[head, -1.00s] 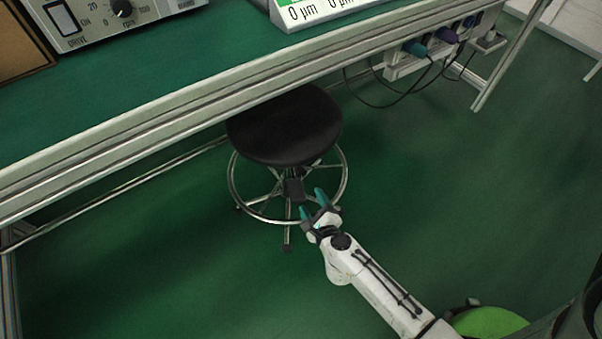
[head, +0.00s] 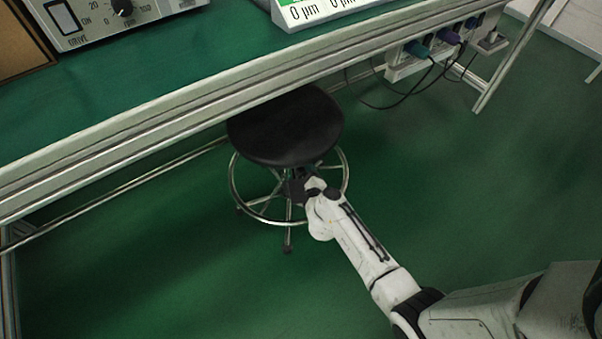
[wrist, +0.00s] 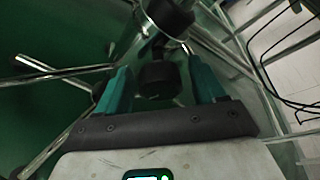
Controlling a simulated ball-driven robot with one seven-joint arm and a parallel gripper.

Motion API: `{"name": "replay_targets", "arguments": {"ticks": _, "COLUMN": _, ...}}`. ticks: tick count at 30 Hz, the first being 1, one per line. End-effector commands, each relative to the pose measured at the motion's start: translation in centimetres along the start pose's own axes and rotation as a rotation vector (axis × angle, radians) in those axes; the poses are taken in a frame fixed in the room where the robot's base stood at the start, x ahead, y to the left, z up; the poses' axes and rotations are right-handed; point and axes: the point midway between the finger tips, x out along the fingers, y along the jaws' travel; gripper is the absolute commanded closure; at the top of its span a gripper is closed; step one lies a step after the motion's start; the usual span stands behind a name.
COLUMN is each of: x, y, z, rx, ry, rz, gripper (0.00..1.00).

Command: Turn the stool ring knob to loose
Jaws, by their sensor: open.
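The stool has a round black seat (head: 285,125) and a chrome foot ring (head: 240,203) below it, partly under the bench edge. My gripper (head: 297,188) is under the front of the seat, at the stool's column; its fingers can barely be made out in the head view. In the wrist view, the two teal fingers of my gripper (wrist: 158,72) are open. A black knob (wrist: 158,80) shows between them, with a gap on each side. Its setting cannot be read. Chrome spokes (wrist: 65,72) of the stool lie left of the fingers.
The workbench (head: 150,130) runs above and behind the stool, its metal edge close over the seat. A power strip (head: 420,60) with plugs and hanging cables (head: 385,103) is at the right under the bench. The green floor (head: 450,190) to the right is clear.

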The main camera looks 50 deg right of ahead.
Motion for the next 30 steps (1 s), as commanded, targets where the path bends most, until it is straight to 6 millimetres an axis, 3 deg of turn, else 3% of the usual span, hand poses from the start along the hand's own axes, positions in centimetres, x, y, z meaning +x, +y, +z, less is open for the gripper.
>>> {"name": "replay_targets", "arguments": {"ticks": 3, "x": -0.02, "y": -0.02, "z": 0.00, "rx": 0.000, "ry": 0.000, "rz": 0.000, "gripper": 0.32}}
{"name": "replay_targets", "arguments": {"ticks": 19, "x": -0.04, "y": -0.02, "z": 0.00, "rx": 0.000, "ry": 0.000, "rz": 0.000, "gripper": 0.83}}
{"name": "replay_targets", "arguments": {"ticks": 30, "x": 0.05, "y": 0.39, "z": -0.25, "rx": -0.168, "ry": -0.002, "rz": -0.069, "gripper": 0.84}}
